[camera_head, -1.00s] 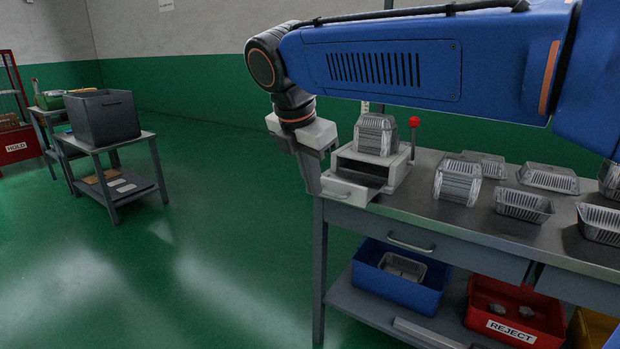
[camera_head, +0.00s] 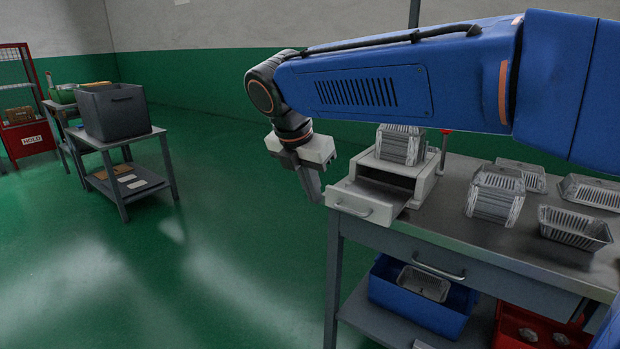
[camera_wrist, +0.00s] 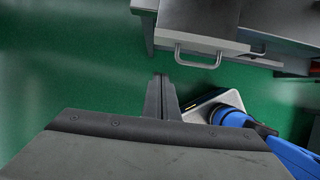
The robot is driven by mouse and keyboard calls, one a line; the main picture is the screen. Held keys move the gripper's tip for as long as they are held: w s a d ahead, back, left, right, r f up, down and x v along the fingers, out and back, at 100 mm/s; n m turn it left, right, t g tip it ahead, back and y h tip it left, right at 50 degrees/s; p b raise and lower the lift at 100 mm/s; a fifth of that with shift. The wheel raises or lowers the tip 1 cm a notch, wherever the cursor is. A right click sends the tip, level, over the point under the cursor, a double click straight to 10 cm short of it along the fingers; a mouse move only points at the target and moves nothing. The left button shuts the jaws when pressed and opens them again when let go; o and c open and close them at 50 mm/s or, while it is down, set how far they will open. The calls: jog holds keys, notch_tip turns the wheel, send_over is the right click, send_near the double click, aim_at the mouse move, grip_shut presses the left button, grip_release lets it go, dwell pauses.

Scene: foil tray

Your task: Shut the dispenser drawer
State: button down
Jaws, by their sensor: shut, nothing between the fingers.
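The dispenser (camera_head: 424,178) is a pale box on the workbench with a stack of foil trays (camera_head: 400,145) on top. Its drawer (camera_head: 363,205) is pulled out toward the bench's left edge, and its front carries a metal handle. The drawer and its handle (camera_wrist: 198,58) also show in the wrist view near the top. My gripper (camera_head: 316,198) is shut and empty. It hangs just left of the drawer front, apart from it, over the floor beside the bench. In the wrist view the closed fingers (camera_wrist: 160,82) point up toward the handle with a gap between.
More foil trays (camera_head: 495,195) stand on the bench to the right. The bench has its own drawer with a handle (camera_head: 438,272). Below are a blue bin (camera_head: 410,310) and a red bin. A grey crate (camera_head: 115,112) sits on a table at left. The floor at left is clear.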

aim_at(326, 195)
jog(key=shift+w+d+f, duration=0.5)
jog(key=shift+w+f, duration=0.05)
jog(key=shift+w, duration=0.2)
jog(key=shift+w+d+f, duration=0.55)
jog(key=shift+w+f, duration=0.05)
jog(key=shift+w, duration=0.1)
jog(key=shift+w+d+f, duration=0.5)
jog(key=shift+w+f, duration=0.05)
jog(key=shift+w, duration=0.2)
jog(key=w+d, duration=0.3)
jog(key=w, duration=0.1)
jog(key=w+d, duration=0.3)
jog(key=w, duration=0.2)
jog(key=w+d, duration=0.3)
jog(key=w, duration=0.1)
jog(key=shift+w+d, duration=0.15)
jog(key=shift+w, duration=0.25)
jog(key=shift+w+d+r, duration=0.1)
jog(key=shift+w+d, duration=0.1)
jog(key=shift+w, duration=0.1)
